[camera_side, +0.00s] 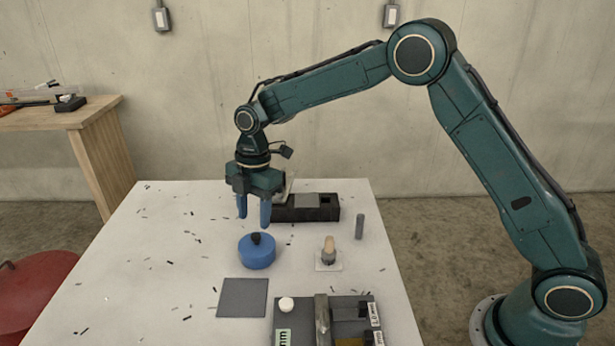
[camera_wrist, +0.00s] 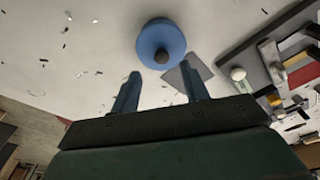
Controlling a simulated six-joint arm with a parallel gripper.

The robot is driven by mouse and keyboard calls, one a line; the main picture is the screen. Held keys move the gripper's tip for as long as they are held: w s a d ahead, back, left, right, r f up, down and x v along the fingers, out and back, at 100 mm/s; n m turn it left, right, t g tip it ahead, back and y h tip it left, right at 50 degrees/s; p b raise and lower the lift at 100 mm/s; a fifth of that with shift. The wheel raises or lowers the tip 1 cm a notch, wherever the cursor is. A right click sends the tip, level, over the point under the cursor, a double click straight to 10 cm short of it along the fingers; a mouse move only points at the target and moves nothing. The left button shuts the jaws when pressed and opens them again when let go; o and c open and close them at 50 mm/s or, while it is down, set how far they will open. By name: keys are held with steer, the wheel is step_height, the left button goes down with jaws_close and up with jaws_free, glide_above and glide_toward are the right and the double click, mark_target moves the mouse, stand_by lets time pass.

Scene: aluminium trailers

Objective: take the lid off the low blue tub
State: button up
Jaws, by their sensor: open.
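The low blue tub (camera_side: 257,255) stands upright on the white table, with its blue lid on and a dark knob (camera_side: 256,238) at the lid's middle. In the wrist view the lid (camera_wrist: 152,38) shows from above, with the knob (camera_wrist: 162,57) beyond my fingertips. My gripper (camera_side: 254,222) is open and empty, its two blue fingers pointing down. It hangs above the table, a little behind and above the tub in the side view, and does not touch it. In the wrist view my gripper (camera_wrist: 163,80) shows both fingers apart, with bare table between them.
A grey square plate (camera_side: 243,297) lies in front of the tub. A brush-like item (camera_side: 329,250) and a grey cylinder (camera_side: 359,227) stand to the right. A dark box (camera_side: 318,208) lies behind. A dark tray (camera_side: 285,329) with tools is at the front. Small dark shavings litter the table; its left side is otherwise clear.

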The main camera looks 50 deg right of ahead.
mark_target(256, 235)
steer(key=shift+s+a+f, duration=0.1)
steer(key=shift+f, duration=1.1)
steer(key=shift+s+a+f, duration=0.1)
steer(key=shift+f, duration=1.05)
steer(key=shift+c, duration=0.3)
jaws_close()
